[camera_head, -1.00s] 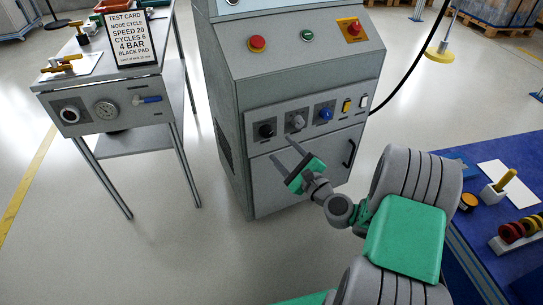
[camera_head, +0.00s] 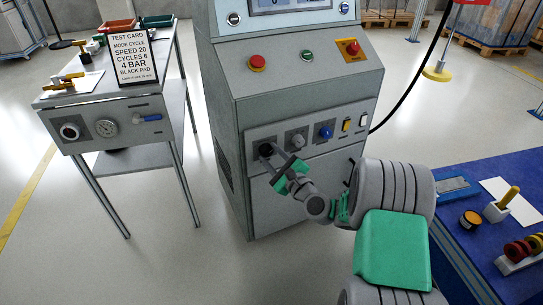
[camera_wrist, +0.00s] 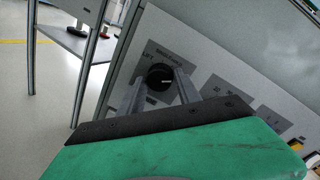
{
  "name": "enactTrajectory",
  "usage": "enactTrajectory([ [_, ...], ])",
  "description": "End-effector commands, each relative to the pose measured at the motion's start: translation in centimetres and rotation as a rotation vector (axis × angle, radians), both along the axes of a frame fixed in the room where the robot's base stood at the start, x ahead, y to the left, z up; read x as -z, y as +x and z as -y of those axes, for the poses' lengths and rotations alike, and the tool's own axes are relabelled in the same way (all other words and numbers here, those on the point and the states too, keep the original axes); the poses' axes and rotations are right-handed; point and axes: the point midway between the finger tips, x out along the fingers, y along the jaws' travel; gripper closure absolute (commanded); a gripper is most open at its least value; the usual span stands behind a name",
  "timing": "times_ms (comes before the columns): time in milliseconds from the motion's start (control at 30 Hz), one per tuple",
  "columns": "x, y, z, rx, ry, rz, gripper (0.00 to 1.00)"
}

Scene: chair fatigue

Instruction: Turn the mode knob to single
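The black knob (camera_head: 266,149) is the leftmost control on the front panel of the grey cabinet. In the wrist view my gripper (camera_wrist: 158,82) is open, with one fingertip on each side of the knob. I cannot tell whether the fingers touch it.
A grey knob (camera_head: 297,139), a blue knob (camera_head: 325,132) and a yellow switch (camera_head: 346,124) sit to the right. A red button (camera_head: 257,62) is above. A test card (camera_head: 134,57) stands on the left bench. A blue table (camera_head: 480,222) is at right.

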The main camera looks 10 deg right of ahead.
Motion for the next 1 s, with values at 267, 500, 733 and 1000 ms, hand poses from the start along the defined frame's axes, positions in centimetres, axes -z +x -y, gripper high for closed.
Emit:
enactTrajectory([
  [267,0.02,-0.02,0.00,0.000,0.000,0.000,0.84],
  [500,0.03,-0.02,-0.01,-0.001,0.000,-0.001,1.00],
  [733,0.02,-0.03,-0.02,-0.001,-0.013,0.002,1.00],
  [1000,-0.06,-0.04,-0.01,-0.001,-0.113,0.023,1.00],
])
